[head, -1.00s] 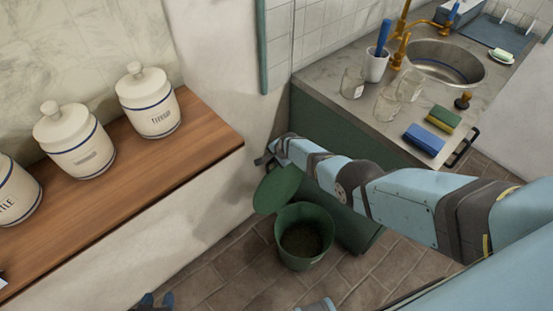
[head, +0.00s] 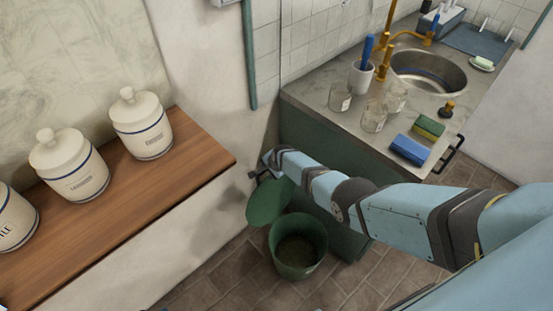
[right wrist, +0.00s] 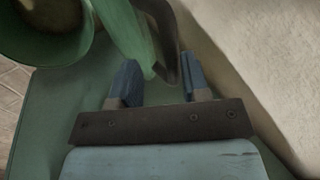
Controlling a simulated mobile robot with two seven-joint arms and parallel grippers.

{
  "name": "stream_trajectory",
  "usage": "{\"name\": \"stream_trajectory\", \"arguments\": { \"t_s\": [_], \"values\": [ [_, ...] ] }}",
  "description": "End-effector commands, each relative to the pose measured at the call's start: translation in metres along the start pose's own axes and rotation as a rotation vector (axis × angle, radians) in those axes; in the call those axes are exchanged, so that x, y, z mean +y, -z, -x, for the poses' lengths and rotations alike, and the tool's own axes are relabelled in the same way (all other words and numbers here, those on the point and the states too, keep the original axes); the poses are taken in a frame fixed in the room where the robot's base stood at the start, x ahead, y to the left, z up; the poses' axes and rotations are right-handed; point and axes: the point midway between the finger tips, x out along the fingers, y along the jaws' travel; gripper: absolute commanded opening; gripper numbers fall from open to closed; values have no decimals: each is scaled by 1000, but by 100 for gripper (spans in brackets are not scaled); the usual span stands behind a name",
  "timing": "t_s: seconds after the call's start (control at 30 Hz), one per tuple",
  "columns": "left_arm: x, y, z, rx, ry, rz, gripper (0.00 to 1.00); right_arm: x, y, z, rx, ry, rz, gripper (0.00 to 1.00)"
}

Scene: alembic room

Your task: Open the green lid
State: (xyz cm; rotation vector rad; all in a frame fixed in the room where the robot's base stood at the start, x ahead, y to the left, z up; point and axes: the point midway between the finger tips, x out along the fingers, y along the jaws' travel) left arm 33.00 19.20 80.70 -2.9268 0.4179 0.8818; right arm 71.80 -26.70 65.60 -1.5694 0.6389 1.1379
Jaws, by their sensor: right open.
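The green lid (head: 268,203) stands swung up and tilted back at the rear left of the green bin (head: 298,247). The bin's mouth is uncovered and its dark inside shows. My right gripper (head: 262,171) is behind the lid's upper edge, close to the wall. In the right wrist view its two blue fingers (right wrist: 160,82) are apart. The lid's edge (right wrist: 127,38) and a dark curved handle-like part (right wrist: 169,45) lie just ahead of and between the fingertips. I cannot tell whether they touch. The bin also shows in that view (right wrist: 45,52). My left gripper is not seen.
A wooden shelf (head: 205,170) with several white jars juts out on the left. A green cabinet with a stone counter (head: 320,85) and sink (head: 428,72) stands behind my right arm. Tiled floor (head: 225,275) is free left of the bin.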

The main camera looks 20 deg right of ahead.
Motion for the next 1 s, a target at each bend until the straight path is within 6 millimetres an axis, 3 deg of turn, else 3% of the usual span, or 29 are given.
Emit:
{"name": "stream_trajectory", "arguments": {
  "t_s": [0.03,0.1,0.5,0.7,1.0],
  "values": [
    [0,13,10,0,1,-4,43,-3,0,17,0,0,-1,42],
    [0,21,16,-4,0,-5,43,-3,0,32,0,0,0,42],
    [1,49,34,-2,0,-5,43,0,0,95,1,0,2,42],
    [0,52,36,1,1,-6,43,0,0,111,1,-1,2,42],
    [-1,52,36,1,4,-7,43,0,0,113,1,-1,2,42]
  ]
}}
